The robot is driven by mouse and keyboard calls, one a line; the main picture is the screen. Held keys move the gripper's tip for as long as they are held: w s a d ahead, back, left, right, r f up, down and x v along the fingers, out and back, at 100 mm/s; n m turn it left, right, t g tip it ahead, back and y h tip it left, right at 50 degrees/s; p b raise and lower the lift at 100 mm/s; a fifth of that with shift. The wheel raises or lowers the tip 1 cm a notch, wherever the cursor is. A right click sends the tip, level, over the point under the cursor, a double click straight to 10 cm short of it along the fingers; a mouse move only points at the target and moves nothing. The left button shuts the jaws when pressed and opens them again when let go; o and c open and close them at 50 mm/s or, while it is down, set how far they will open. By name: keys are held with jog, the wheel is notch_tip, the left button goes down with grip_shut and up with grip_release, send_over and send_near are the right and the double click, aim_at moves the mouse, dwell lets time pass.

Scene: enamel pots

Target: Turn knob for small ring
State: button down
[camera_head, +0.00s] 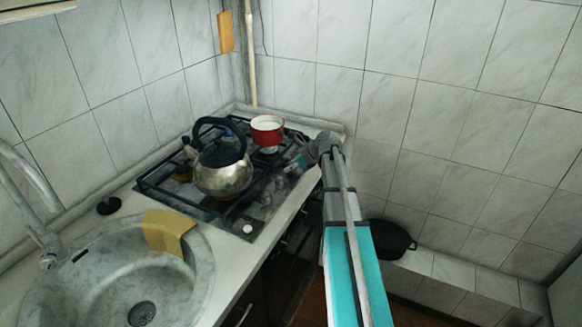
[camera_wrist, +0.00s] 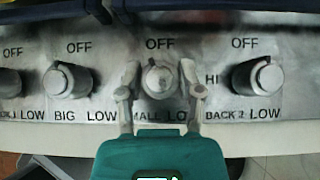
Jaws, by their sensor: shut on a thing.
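In the wrist view, several silver knobs sit in a row on the metal stove panel. The small ring knob (camera_wrist: 158,82) is in the middle, under an "OFF" label, with "MALL" and part of "LOW" readable below it. My gripper (camera_wrist: 160,82) is shut on this knob, one finger on each side. The fingers cover part of the lettering; the knob's exact angle is hard to tell. In the camera_head view, my gripper (camera_head: 322,146) is at the right end of the stove (camera_head: 262,196), and the knob is hidden.
The neighbouring knobs, big (camera_wrist: 68,80) and back 2 (camera_wrist: 257,77), stand close on either side. A metal kettle (camera_head: 222,176) and a red pot (camera_head: 267,131) stand on the stove. A sink (camera_head: 75,290) with a yellow cloth (camera_head: 168,231) is at left.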

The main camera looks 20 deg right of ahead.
jog(key=shift+c, duration=1.3)
grip_release()
jog(key=shift+r, duration=0.1)
jog(key=s+d+r+m+t+h+p, duration=0.1)
jog(key=s+d+r+m+h+p, duration=0.1)
jog(key=s+r+p, duration=0.7)
jog(key=m+h, duration=0.1)
jog(key=m, duration=0.1)
jog(key=shift+s+d+r+m+t+p, duration=0.15)
jog(key=shift+d+r+m+t+p, duration=0.15)
jog(key=shift+d+p, duration=0.1)
jog(key=shift+b+x, duration=4.9)
jog(key=shift+x, duration=2.05)
